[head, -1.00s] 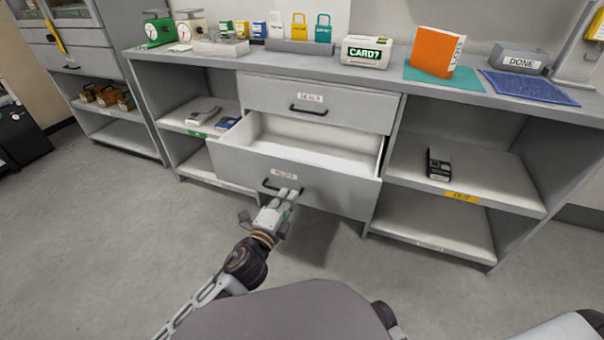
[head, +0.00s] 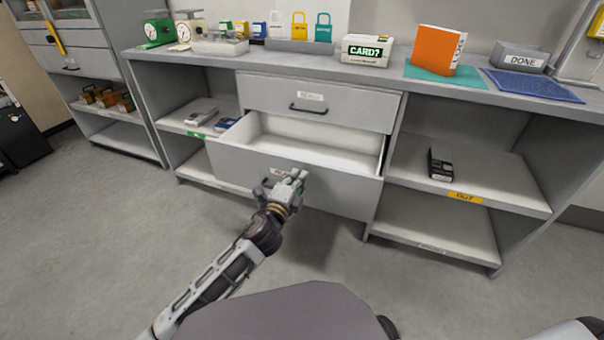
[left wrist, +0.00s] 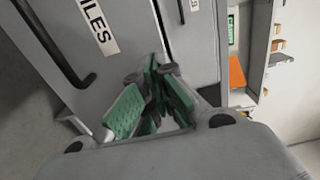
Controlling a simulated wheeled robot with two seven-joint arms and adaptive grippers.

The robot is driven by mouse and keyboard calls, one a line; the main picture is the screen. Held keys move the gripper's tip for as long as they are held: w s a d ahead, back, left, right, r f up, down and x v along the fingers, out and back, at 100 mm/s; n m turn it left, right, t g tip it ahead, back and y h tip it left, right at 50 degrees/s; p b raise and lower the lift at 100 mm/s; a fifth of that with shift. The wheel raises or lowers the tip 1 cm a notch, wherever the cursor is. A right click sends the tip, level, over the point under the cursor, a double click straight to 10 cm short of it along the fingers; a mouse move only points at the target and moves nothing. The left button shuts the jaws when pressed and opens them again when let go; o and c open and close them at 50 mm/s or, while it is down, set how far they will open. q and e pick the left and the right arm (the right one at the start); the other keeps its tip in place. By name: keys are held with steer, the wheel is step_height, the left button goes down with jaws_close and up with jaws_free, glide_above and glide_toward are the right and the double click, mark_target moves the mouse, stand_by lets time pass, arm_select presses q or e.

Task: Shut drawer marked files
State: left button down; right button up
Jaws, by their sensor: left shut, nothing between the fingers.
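The files drawer (head: 340,190) is the lower grey drawer of the middle unit. It stands pulled out, and its pale interior is empty where I can see it. Its label (left wrist: 97,25), partly cut off, reads "ILES" in the left wrist view, beside the dark bar handle (left wrist: 75,72). My left gripper (head: 299,176) is shut and empty in front of the drawer's front panel, over the label area. It hides most of the handle in the head view. In the left wrist view the gripper's green-padded fingers (left wrist: 157,68) meet close to the panel; I cannot tell whether they touch it. My right gripper is out of view.
A shut drawer (head: 345,106) sits just above. Open shelves flank the unit, with a dark device (head: 440,164) on the right one. The worktop holds scales, padlocks, a "CARD?" box (head: 366,50) and an orange binder (head: 435,52). The floor in front is clear.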

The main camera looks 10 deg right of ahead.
mark_target(306, 165)
arm_select(q)
steer(key=shift+b+x, duration=0.55)
steer(key=shift+x, duration=0.75)
steer(key=shift+w+d, duration=0.2)
steer(key=shift+d, duration=0.05)
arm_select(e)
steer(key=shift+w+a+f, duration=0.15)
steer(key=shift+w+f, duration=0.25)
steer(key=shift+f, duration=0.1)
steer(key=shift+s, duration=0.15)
